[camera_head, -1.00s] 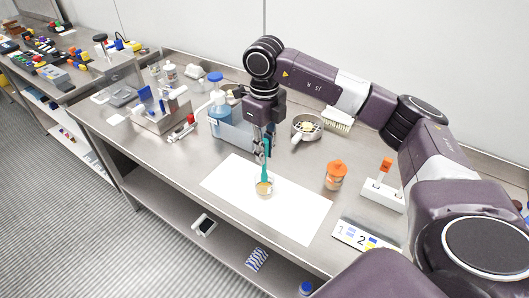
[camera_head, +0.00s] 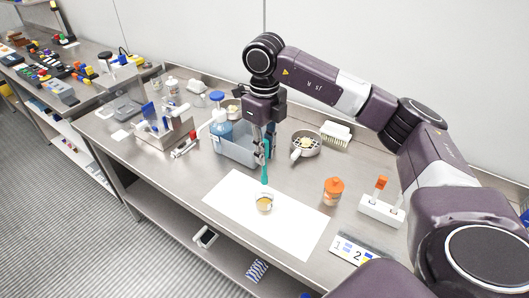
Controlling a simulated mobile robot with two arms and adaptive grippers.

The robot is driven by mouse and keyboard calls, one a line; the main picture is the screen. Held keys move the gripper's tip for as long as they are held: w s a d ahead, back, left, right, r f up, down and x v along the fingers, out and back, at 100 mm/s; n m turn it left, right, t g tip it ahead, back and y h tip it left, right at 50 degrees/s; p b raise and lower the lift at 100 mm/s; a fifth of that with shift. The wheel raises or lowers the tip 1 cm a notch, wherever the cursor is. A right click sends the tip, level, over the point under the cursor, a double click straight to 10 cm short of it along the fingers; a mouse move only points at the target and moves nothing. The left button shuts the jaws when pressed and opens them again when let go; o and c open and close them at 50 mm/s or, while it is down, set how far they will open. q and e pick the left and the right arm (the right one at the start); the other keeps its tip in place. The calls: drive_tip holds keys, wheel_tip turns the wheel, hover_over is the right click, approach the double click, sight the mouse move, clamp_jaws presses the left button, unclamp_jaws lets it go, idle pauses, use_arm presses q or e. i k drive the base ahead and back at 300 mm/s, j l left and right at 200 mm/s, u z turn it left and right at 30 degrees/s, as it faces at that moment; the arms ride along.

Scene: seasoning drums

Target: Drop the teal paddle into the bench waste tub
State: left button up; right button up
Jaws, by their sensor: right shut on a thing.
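My right gripper (camera_head: 264,148) is shut on the teal paddle (camera_head: 265,172), which hangs upright below its fingers. The paddle's lower end is just above a small clear cup (camera_head: 264,204) with amber contents, on a white sheet. A grey-blue open tub (camera_head: 234,152), which looks like the bench waste tub, stands just behind and left of the gripper. The gripper hides part of its right side, and its inside is hard to see. My left gripper is not in view.
A blue-capped bottle (camera_head: 220,126) stands at the tub's left. The white sheet (camera_head: 295,228) is otherwise clear.

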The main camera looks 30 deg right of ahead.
sight(253, 148)
drive_tip(key=i+j+z, duration=0.2)
drive_tip(key=i, duration=0.25)
drive_tip(key=i+z, duration=0.2)
drive_tip(key=i, duration=0.2)
drive_tip(key=i+j+z, duration=0.2)
drive_tip(key=i, duration=0.25)
